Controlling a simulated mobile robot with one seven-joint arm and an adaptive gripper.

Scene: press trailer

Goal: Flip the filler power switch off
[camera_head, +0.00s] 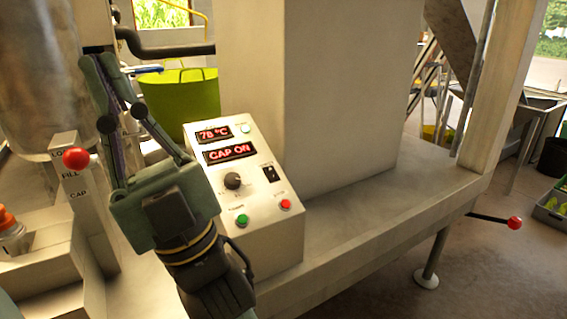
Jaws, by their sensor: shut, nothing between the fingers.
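A sloped metal control box (268,220) stands on the bench in the middle of the head view. On its face is a small black rocker switch (270,174), which I take to be the power switch. Which way it is tipped is too small to tell. Two red displays read "78 °C" (214,134) and "CAP ON" (230,152). My gripper (98,62) is shut and empty. Its fingers point up and away, left of the box and apart from the switch. The wrist overlaps the box's left edge.
A black knob (232,181), green button (242,220) and red button (285,204) share the panel. A red-ball lever (76,158) beside "FILL" and "CAP" labels stands left of my gripper. A tall metal column (325,80) rises behind the box. Bench space to its right is clear.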

